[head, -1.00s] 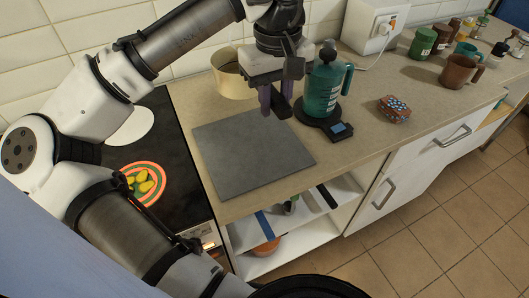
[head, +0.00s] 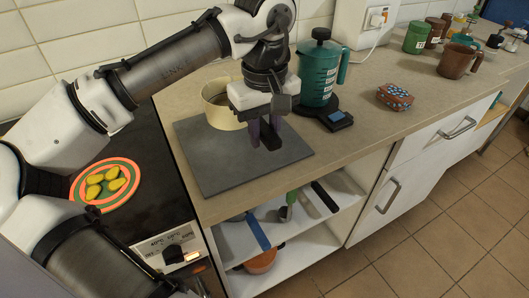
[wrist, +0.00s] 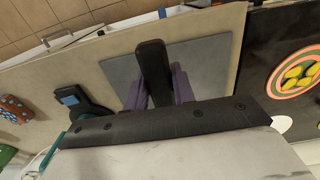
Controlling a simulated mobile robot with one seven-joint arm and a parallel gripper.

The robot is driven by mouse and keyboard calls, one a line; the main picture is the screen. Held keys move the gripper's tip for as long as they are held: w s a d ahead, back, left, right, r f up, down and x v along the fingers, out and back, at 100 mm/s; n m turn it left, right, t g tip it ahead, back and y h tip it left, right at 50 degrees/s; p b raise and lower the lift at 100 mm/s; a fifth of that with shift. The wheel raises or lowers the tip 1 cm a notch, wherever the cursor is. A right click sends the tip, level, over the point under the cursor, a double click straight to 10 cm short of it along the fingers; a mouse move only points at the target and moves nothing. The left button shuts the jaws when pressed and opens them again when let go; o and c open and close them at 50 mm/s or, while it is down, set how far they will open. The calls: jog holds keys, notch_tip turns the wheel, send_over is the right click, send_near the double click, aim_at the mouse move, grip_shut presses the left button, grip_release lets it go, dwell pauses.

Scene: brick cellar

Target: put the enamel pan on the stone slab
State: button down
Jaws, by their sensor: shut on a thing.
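The cream enamel pan (head: 222,117) is over the far part of the grey stone slab (head: 215,168) in the head view. My gripper (head: 264,140) is shut on the pan's dark handle, which also shows between the purple fingers in the wrist view (wrist: 153,68). The pan's body is hidden in the wrist view, where the slab (wrist: 205,58) lies below the handle. The slab lies flat on the counter. I cannot tell whether the pan touches the slab or hangs just above it.
A green kettle-like jug (head: 317,75) stands on a black scale (head: 330,117) close to the right of the slab. A patterned box (head: 395,97) lies further right. A plate of yellow food (head: 105,185) is on the dark hob at left. The slab's front is bare.

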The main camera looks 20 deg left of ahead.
notch_tip(320, 180, down, 4)
jog(key=b, duration=0.4)
jog(key=shift+f, duration=0.15)
jog(key=c, duration=1.2)
grip_release()
jog(key=shift+o, duration=0.2)
notch_tip(320, 180, up, 12)
jog(key=shift+r+p, duration=0.1)
jog(key=shift+p, duration=0.25)
